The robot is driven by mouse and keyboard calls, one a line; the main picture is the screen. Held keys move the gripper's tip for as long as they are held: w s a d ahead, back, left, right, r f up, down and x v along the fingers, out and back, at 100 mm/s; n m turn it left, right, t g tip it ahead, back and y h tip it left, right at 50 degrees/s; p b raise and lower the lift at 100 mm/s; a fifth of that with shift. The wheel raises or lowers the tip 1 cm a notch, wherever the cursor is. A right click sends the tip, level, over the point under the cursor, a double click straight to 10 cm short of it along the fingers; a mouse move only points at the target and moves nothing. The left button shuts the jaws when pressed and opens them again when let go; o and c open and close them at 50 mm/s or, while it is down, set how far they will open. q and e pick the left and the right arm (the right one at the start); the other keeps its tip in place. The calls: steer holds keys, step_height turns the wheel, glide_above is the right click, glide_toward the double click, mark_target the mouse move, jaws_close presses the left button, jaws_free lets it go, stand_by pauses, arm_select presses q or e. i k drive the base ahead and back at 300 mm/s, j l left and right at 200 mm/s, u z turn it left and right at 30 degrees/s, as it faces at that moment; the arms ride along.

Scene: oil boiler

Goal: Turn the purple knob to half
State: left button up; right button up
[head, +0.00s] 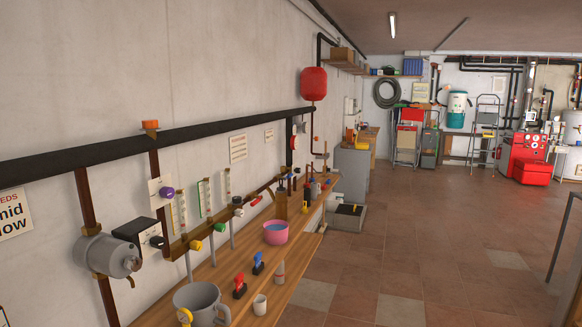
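The purple knob (167,193) sits on a pale plate mounted on the pipework along the left wall, above the near part of the wooden bench. It is small in the head view, and its turn position cannot be read. Neither of my grippers shows in this view.
The wooden bench (212,275) runs along the left wall. A grey pot (197,298), a pink bowl (275,232) and a white cup (260,305) stand on it. A grey motor-like unit (103,255) is left of the knob. The tiled floor (440,240) at right is open.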

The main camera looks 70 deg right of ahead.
mark_target(169, 193)
steer(key=z, duration=1.9)
